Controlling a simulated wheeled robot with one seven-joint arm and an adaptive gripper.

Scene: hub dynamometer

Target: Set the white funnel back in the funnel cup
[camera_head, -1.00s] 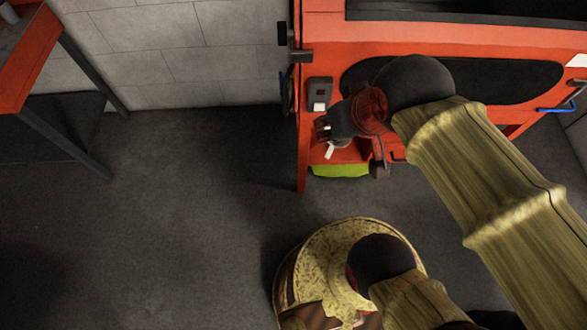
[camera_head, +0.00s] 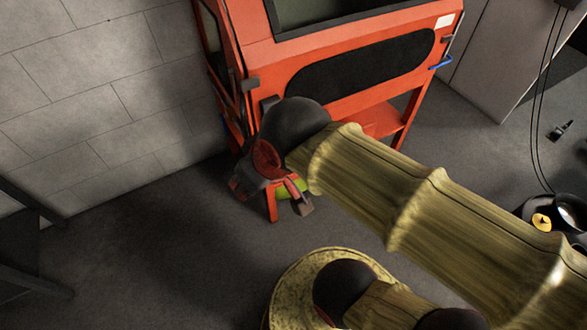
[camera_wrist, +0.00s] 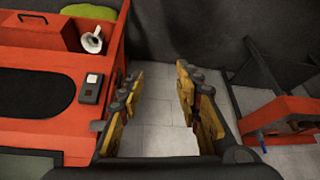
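A small white funnel-like piece (camera_wrist: 92,40) lies on the red bench (camera_wrist: 40,60) in the upper left of the wrist view, beside a raised red box. I take it for the white funnel; I cannot tell whether it sits in a cup. My gripper (camera_wrist: 160,78) is open, with bare wall and floor between its yellow-padded fingers and nothing held. It is to the right of the bench edge, apart from the funnel. In the head view my gripper (camera_head: 275,195) is by the bench's near left corner, and my arm hides the funnel. I cannot make out the funnel cup.
A small dark switch box (camera_wrist: 91,88) is on the bench face. A lime-green item (camera_wrist: 88,12) shows beyond the bench. Another red stand (camera_wrist: 285,120) is at the right. A dark round dish with a yellow piece (camera_head: 541,221) stands at far right.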

